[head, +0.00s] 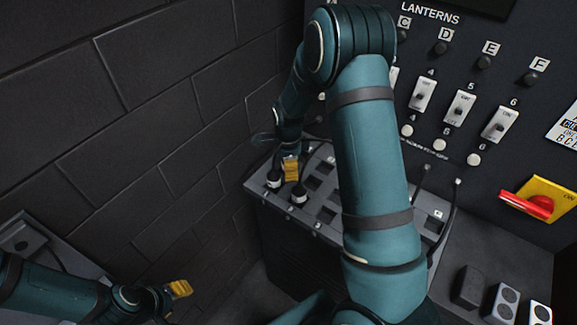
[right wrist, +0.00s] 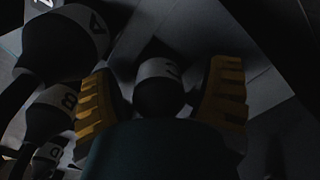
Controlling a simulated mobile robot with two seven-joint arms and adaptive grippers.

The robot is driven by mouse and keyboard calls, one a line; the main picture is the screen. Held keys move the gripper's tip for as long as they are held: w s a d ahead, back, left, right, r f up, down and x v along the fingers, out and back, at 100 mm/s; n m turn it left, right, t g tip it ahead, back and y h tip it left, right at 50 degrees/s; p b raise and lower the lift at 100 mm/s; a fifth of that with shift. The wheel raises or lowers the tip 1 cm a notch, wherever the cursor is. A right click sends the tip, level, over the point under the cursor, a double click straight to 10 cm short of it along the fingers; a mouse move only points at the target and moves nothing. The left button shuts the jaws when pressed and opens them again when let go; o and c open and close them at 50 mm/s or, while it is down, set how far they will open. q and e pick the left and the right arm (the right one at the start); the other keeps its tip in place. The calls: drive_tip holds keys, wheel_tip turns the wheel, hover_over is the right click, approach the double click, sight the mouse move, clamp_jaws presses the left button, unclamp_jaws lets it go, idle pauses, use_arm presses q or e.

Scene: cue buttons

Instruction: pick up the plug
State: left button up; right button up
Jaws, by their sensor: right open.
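My right gripper (head: 291,168) is at the back left of the grey socket panel, pointing down among the plugs. In the right wrist view its two yellow fingers (right wrist: 162,92) are apart, with a dark plug with a white band (right wrist: 157,70) between them; its letter is not readable. I cannot tell whether either finger touches it. Next to it are plugs marked A (right wrist: 88,32) and B (right wrist: 62,103), and a third (right wrist: 45,155) below. In the head view two black-and-white plugs (head: 273,180) (head: 298,194) show by the gripper. My left gripper (head: 180,289) is low at left; its opening is unclear.
The socket panel (head: 325,214) has several square openings. Behind it stands a dark board with switches (head: 460,107), knobs and a red handle (head: 530,205). A dark block wall (head: 140,120) is close on the left. Small boxes (head: 503,304) stand at the lower right.

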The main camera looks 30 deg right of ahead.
drive_tip(key=shift+f, duration=0.25)
clamp_jaws()
drive_tip(key=shift+r, duration=0.15)
wheel_tip(320, 180, up, 10)
drive_tip(key=shift+f, duration=0.1)
idle(0.3)
drive_tip(key=shift+p, duration=0.35)
drive_tip(key=shift+r+p, duration=1.1)
drive_tip(key=shift+r, duration=0.35)
wheel_tip(320, 180, up, 3)
drive_tip(key=shift+f+p, duration=0.1)
drive_tip(key=shift+p, duration=0.55)
